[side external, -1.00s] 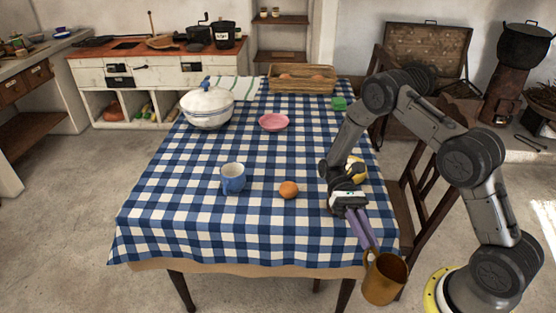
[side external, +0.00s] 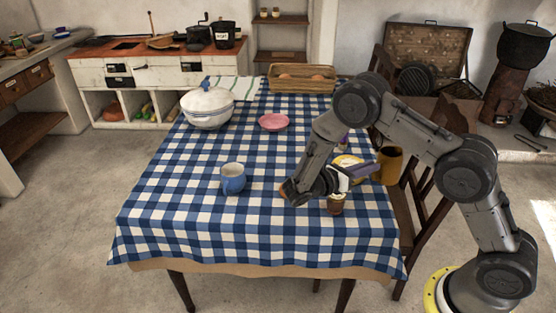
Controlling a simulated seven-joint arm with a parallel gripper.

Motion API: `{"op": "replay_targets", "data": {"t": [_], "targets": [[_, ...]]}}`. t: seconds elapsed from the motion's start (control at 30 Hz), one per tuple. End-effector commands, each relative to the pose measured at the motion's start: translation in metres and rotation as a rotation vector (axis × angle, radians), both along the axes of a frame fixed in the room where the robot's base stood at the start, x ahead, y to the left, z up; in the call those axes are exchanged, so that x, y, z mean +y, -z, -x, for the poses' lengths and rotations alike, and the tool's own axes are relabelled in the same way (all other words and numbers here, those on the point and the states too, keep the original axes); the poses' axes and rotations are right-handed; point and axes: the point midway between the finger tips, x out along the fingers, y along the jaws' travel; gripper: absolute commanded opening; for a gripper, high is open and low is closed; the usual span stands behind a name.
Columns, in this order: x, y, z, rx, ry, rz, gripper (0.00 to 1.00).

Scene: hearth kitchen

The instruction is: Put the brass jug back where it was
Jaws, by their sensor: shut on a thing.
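The brass jug (side external: 391,160) is in the side external view, right of the arm's wrist, over the table's right edge and in front of the chair. My gripper (side external: 371,168), with purple fingers pointing right, is shut on the jug. The jug is held up, roughly upright. Its handle and the exact grip are too small to make out.
A chair (side external: 424,192) stands at right.

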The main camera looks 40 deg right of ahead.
Motion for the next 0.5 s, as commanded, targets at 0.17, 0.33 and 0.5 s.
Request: {"op": "replay_targets", "data": {"t": [0.17,0.33,0.5], "targets": [[0.017,-0.017,-0.065,-0.008,-0.338,0.002,0.0],[0.048,-0.03,-0.116,-0.007,-0.607,0.002,0.0],[0.074,-0.037,-0.145,-0.007,-0.771,0.004,0.0]]}}
